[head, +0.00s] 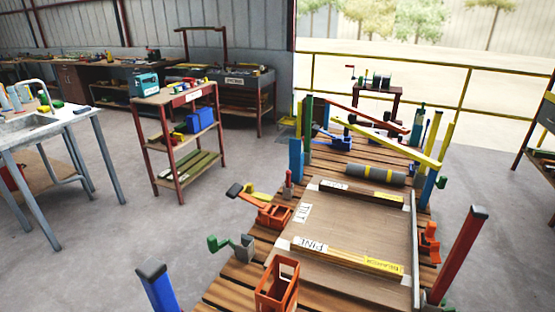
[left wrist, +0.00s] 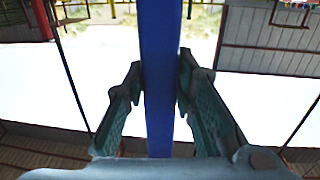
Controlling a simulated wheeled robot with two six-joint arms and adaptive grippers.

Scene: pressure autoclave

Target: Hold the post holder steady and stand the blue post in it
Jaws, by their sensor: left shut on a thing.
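In the left wrist view the blue post (left wrist: 160,75) runs between the two fingers of my left gripper (left wrist: 162,85), which is shut on it. The post's lower end is hidden there by the gripper body. In the head view a blue post with a dark cap (head: 158,290) rises, slightly tilted, at the bottom left; it looks like the same one. The gripper is hidden below that frame. An orange open-framed box (head: 278,287), which may be the post holder, stands at the near edge of the slatted table. My right gripper is not in view.
The slatted table (head: 232,290) carries a brown board (head: 345,230) with labelled strips, a grey roller (head: 375,174) and orange clamps (head: 273,216). A red post (head: 460,250) rises at the right. A shelf cart (head: 180,140) stands behind left. Floor between is clear.

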